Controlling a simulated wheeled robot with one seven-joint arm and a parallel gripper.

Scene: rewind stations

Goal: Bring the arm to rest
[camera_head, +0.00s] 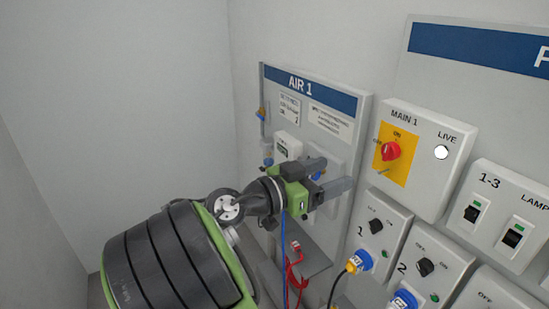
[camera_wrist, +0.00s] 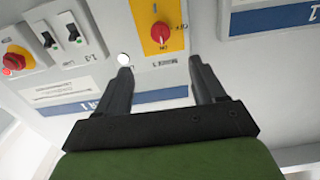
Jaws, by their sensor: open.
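My gripper (camera_head: 336,178) is in front of the wall panels, near the right edge of the AIR 1 panel (camera_head: 270,110). Its two dark fingers are apart with nothing between them. In the wrist view my gripper (camera_wrist: 160,80) is also open and empty, with the fingers pointing toward the MAIN 1 box (camera_wrist: 185,15). My green and black arm reaches up from the lower left and hides part of the AIR 1 panel. I cannot tell from these views whether the fingers touch anything.
The MAIN 1 box (camera_head: 425,190) has a red rotary switch (camera_head: 390,151) on a yellow plate and a lit white LIVE lamp (camera_head: 441,152). Below are switch boxes 1 (camera_head: 382,215) and 2 (camera_head: 445,255) with blue plugs. A red cable (camera_head: 292,275) hangs below my gripper. Bare wall (camera_head: 120,100) fills the left.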

